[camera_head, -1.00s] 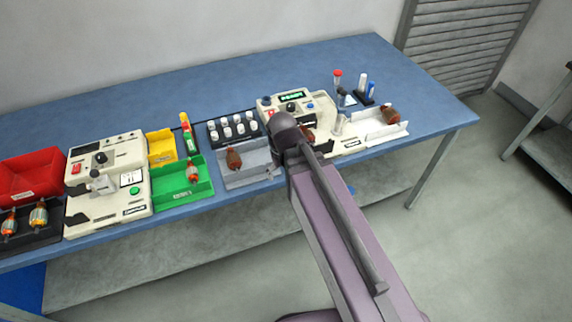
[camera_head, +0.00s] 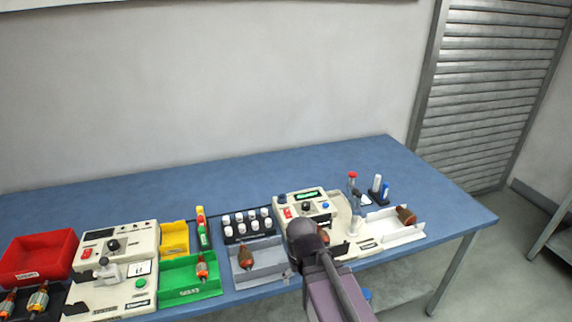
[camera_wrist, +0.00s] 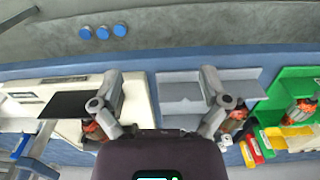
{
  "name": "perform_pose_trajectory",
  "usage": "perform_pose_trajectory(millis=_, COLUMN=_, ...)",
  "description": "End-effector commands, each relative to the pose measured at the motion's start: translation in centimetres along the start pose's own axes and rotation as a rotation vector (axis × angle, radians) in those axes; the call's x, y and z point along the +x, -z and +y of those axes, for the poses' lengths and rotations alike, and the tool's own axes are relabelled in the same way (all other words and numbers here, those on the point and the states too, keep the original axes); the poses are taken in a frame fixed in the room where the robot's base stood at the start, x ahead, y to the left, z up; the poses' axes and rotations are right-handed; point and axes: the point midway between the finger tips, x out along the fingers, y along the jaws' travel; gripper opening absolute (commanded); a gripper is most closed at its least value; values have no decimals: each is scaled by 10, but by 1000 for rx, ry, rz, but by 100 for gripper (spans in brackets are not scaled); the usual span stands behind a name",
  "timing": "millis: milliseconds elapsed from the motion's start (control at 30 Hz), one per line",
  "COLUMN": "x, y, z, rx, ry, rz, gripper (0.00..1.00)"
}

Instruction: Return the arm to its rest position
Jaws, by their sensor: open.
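My gripper (camera_wrist: 160,90) shows in the wrist view with its two grey fingers spread wide apart and nothing between them. It is above the front of the bench, over the winding machine and the grey tray. In the head view my purple arm link and dark joint show at the bottom centre, in front of the winding machine (camera_head: 309,213); they hide the gripper there. A brown armature (camera_head: 323,236) sits on that machine, partly hidden by my arm. Another lies in the grey tray (camera_head: 268,262), and one is in the white tray (camera_head: 405,231).
The blue bench (camera_head: 150,185) is clear at the back. At left stand a red bin (camera_head: 40,255), a tester (camera_head: 110,270), a yellow bin (camera_head: 174,238) and a green tray (camera_head: 188,277). A black rack (camera_head: 248,224) holds white-capped spools. Upright tools (camera_head: 378,185) stand at right.

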Motion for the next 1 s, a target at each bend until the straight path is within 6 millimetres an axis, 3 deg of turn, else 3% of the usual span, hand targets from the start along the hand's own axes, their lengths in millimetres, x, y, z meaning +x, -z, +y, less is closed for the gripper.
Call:
perform_pose_trajectory(millis=533, x=-2, y=-20, z=98, rx=220, ry=8, rz=-2, gripper=95)
perform_pose_trajectory(millis=700, x=-2, y=-24, z=111, rx=250, ry=10, rz=-2, gripper=95)
perform_pose_trajectory(millis=1000, x=-2, y=-24, z=113, rx=254, ry=10, rz=-2, gripper=95)
